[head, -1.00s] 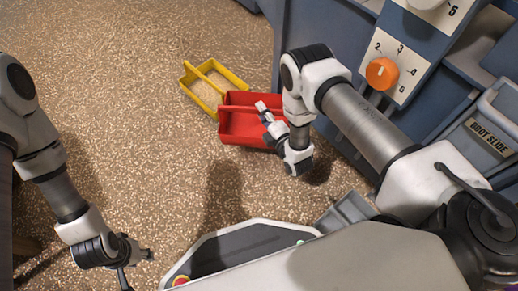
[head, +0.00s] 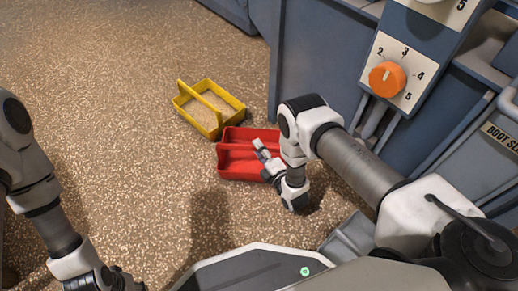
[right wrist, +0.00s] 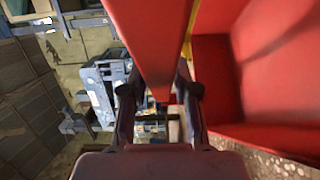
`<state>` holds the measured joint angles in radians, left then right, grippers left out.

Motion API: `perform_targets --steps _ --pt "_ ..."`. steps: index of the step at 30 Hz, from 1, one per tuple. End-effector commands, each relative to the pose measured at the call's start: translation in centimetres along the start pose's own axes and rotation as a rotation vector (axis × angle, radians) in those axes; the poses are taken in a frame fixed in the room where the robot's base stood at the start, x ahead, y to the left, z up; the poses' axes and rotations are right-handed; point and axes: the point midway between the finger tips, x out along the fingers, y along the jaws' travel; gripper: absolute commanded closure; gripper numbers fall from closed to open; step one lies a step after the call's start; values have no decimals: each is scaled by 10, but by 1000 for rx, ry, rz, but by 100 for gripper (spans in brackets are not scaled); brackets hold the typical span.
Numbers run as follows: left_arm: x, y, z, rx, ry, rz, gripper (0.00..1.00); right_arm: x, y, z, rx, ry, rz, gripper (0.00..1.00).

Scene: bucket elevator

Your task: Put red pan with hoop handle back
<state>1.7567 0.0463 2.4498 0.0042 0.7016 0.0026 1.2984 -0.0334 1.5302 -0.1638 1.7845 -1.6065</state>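The red pan (head: 240,171) is beside the front of the blue-grey machine in the head view. Its hoop handle (head: 236,146) runs across the top, and the part of the pan I can see looks empty. My right gripper (head: 262,155) is at the handle's right part; its wrist hides the pan's right end. In the right wrist view the red handle (right wrist: 155,40) lies between the two fingers, which look shut on it, with the pan's inside wall to the right. I cannot tell how far the pan is off the floor. My left gripper (head: 110,281) is cut off at the bottom left.
The machine (head: 320,62) with an orange dial (head: 387,78) blocks the right side. The floor to the left is clear.

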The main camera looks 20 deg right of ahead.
Motion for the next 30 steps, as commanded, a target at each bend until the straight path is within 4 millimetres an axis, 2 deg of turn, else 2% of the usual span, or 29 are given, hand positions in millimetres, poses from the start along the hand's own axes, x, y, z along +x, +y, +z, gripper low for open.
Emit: perform_targets --steps 11,14,18,22,25,30 --pt "-4 0 0 0 -1 0 60 0 5 0 0 0 1 49" --pt "-13 0 0 1 -2 0 60 -14 6 0 0 -1 -2 49" --pt "-31 1 1 5 -4 1 60 -43 8 0 1 0 -3 49" --pt "-40 1 2 7 -5 1 60 -66 6 0 0 -1 -2 49" --pt "-42 1 2 8 -6 1 60 -74 4 0 -1 -1 0 49" --pt "-40 1 2 9 -7 1 60 -75 2 0 3 -1 -2 49"
